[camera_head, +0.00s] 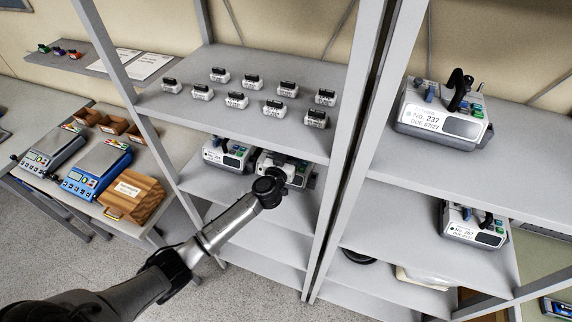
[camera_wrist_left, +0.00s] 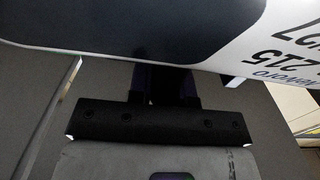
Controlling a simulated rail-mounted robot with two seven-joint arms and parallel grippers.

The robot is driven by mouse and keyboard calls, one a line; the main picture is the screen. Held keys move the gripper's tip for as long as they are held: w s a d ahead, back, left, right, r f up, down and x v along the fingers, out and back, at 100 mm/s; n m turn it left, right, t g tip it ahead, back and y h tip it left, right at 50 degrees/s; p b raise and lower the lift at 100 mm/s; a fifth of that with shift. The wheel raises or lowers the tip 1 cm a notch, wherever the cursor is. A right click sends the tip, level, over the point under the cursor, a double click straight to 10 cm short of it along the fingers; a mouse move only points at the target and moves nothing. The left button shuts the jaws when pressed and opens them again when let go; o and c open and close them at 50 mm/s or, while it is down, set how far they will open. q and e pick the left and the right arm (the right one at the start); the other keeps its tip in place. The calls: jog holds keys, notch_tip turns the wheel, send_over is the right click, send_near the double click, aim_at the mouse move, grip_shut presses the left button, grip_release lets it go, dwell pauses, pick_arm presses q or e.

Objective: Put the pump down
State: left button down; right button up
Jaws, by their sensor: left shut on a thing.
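A white and grey pump (camera_head: 292,165) is at the second shelf level of the middle rack, in front of the end of my left arm. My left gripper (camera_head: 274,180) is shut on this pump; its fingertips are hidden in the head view. In the left wrist view the pump (camera_wrist_left: 225,45) fills the top, with a dark panel and a label reading 215, close above the dark gripper body (camera_wrist_left: 160,122). I cannot tell whether its underside touches the shelf (camera_head: 215,185). My right gripper is not in view.
Another pump (camera_head: 228,155) stands close on the left. Several small labelled devices (camera_head: 236,100) sit on the shelf above. A rack post (camera_head: 340,150) stands to the right, with pumps No. 237 (camera_head: 443,115) and 267 (camera_head: 474,225) beyond. A wooden box (camera_head: 133,196) is on the left bench.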

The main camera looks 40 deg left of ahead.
pick_arm(q)
jog(key=shift+f+b, duration=1.15)
jog(key=shift+f, duration=0.85)
jog(key=shift+r, duration=0.1)
jog(key=c, duration=1.4)
grip_release()
jog(key=shift+f, duration=0.3)
jog(key=shift+c, duration=0.2)
jog(key=o, duration=0.4)
jog(key=shift+r, duration=0.15)
